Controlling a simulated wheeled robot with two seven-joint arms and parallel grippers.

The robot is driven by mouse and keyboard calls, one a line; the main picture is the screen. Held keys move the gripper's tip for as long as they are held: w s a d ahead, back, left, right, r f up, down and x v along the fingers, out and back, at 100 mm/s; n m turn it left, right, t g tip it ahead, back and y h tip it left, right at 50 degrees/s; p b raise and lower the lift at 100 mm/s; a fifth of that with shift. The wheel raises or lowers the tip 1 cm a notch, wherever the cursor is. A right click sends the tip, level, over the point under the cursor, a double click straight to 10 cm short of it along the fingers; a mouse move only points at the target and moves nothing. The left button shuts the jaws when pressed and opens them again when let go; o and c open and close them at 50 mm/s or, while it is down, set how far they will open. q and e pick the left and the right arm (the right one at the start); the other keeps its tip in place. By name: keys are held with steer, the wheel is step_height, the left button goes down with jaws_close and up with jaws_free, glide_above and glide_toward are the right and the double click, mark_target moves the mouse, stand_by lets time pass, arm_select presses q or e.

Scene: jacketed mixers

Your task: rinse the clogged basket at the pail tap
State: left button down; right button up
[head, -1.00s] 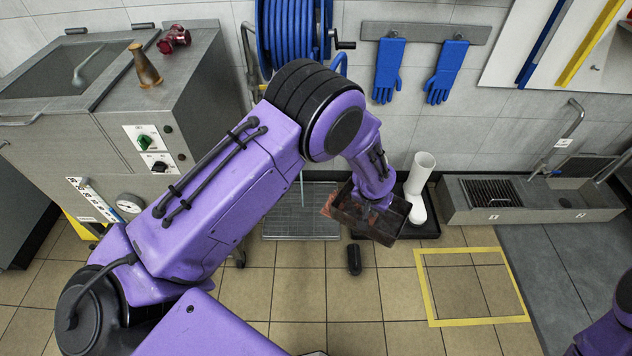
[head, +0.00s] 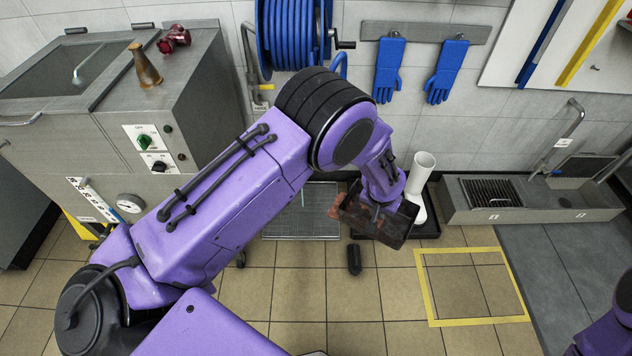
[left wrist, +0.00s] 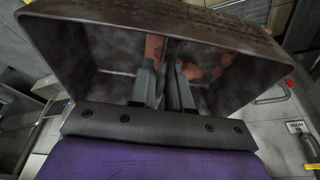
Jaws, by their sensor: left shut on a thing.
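My left gripper (head: 377,208) is shut on the basket (head: 386,230), a dark, brown-stained open box. In the left wrist view the fingers (left wrist: 163,95) reach inside the basket (left wrist: 85,38) and close on a thin upright dark piece in its middle. Reddish-orange matter shows inside around the fingers. In the head view the basket hangs tilted, in front of a black tray (head: 428,228) and a white pipe (head: 419,178). A tap (head: 568,130) rises at a low steel trough (head: 535,214) on the right. My right gripper is out of view.
The trough has a dark grate (head: 490,192) at its left end. A floor grating (head: 300,225) lies left of the basket. A small black object (head: 354,260) lies on the tiles. A yellow-outlined floor square (head: 428,300) is empty. A steel machine (head: 150,110) stands left.

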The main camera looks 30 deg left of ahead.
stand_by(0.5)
arm_select(q)
steer(key=d+r+p, duration=0.1)
steer(key=d+r, duration=0.1)
steer(key=d+r+p, duration=0.1)
steer(key=d, duration=0.1)
steer(key=shift+w+r+p, duration=0.3)
steer(key=shift+p, duration=0.05)
steer(key=shift+d+r, duration=0.25)
steer(key=shift+d, duration=0.25)
stand_by(0.7)
